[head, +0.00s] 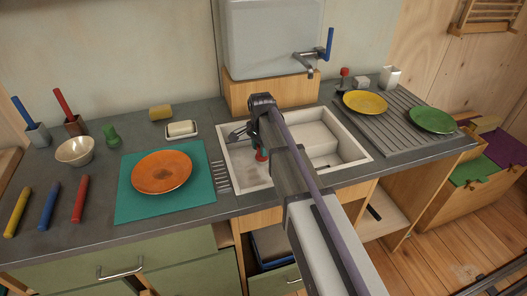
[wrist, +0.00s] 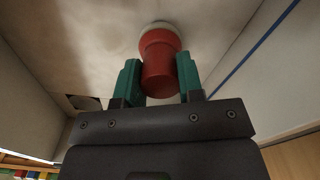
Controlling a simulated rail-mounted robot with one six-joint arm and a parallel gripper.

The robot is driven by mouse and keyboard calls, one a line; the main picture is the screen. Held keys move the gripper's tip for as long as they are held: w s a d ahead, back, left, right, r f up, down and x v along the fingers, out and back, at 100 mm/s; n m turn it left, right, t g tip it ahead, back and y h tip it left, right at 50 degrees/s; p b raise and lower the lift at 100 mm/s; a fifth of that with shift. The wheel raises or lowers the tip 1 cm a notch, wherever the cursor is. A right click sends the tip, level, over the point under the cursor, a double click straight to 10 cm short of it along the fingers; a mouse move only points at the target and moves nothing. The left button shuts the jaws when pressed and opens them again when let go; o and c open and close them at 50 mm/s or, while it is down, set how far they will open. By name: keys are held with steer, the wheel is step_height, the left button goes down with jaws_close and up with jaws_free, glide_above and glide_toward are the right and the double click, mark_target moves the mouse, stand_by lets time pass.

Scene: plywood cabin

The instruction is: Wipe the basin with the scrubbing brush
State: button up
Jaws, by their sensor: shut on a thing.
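The basin (head: 240,168) is a pale sink set in the grey worktop, with a smaller compartment on its right side. My gripper (head: 258,150) reaches down into its left part. In the wrist view my gripper's green fingers (wrist: 159,80) are shut on the red scrubbing brush (wrist: 160,68), one finger on each side. The brush's pale end points at the basin's stained bottom (wrist: 100,45) and appears to be at or very near it; contact is hard to tell.
A tap with a blue lever (head: 330,43) stands behind the basin. An orange plate (head: 162,172) on a teal mat (head: 135,205) lies to the left. Yellow (head: 365,102) and green (head: 432,119) plates lie on the drainboard at right. A soap dish (head: 181,136) is behind the mat.

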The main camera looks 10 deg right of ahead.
steer(key=shift+s+a+f, duration=0.1)
steer(key=shift+s+a, duration=0.1)
steer(key=shift+a, duration=0.7)
steer(key=shift+s+d, duration=0.15)
steer(key=shift+s, duration=1.65)
steer(key=shift+s+d, duration=0.15)
steer(key=shift+s, duration=1.6)
steer(key=shift+s+d, duration=0.15)
steer(key=shift+s, duration=1.65)
steer(key=shift+a+f+b, duration=0.1)
steer(key=shift+a+b, duration=0.2)
steer(key=shift+a, duration=0.6)
steer(key=shift+w+a, duration=0.15)
steer(key=shift+w, duration=1.65)
steer(key=shift+w+a, duration=0.2)
steer(key=shift+w, duration=1.6)
steer(key=shift+w+a, duration=0.15)
steer(key=shift+w, duration=1.65)
step_height(320, 180, up, 6)
steer(key=p, duration=0.6)
